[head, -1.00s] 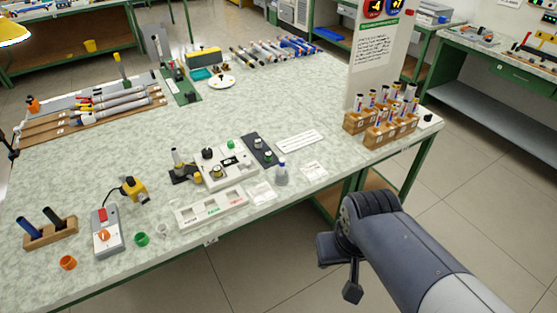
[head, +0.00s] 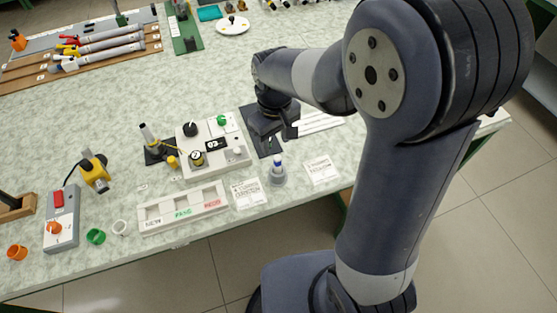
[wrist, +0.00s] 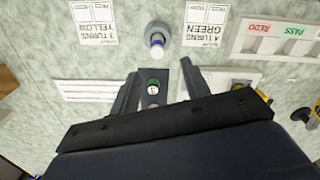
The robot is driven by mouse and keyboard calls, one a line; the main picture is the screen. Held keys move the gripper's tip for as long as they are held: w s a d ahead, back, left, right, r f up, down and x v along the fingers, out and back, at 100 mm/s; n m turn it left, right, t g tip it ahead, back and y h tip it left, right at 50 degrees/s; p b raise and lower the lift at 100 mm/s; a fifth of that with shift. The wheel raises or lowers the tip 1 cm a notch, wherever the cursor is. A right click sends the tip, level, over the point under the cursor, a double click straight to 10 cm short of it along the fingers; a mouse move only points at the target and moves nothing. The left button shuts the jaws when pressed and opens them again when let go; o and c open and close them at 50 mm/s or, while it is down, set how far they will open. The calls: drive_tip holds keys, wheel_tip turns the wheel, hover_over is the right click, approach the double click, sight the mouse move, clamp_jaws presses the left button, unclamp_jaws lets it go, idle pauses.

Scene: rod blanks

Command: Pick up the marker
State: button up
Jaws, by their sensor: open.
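The marker (head: 277,165), white with a blue end, stands upright in a small grey round holder (head: 277,181) near the table's front edge in the head view. In the wrist view the marker (wrist: 157,42) shows nearly end-on, just beyond my fingertips. My gripper (head: 277,135) hangs over the dark mat behind the holder. In the wrist view my gripper (wrist: 160,78) is open, with its fingers apart and nothing held. The marker is apart from both fingers.
A grey control box (head: 212,150) stands left of the holder, with a white tray (head: 183,207) marked NEW, PASS, REDO in front. Printed cards (head: 249,193) and (head: 320,170) flank the holder. A dark mat (head: 249,118) lies behind it. My forearm covers the table's right side.

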sight(278, 158)
wheel_tip(278, 158, down, 3)
drive_tip(key=shift+d+r, duration=0.1)
drive_tip(key=f, duration=0.5)
drive_tip(key=shift+s+d, duration=0.2)
clamp_jaws()
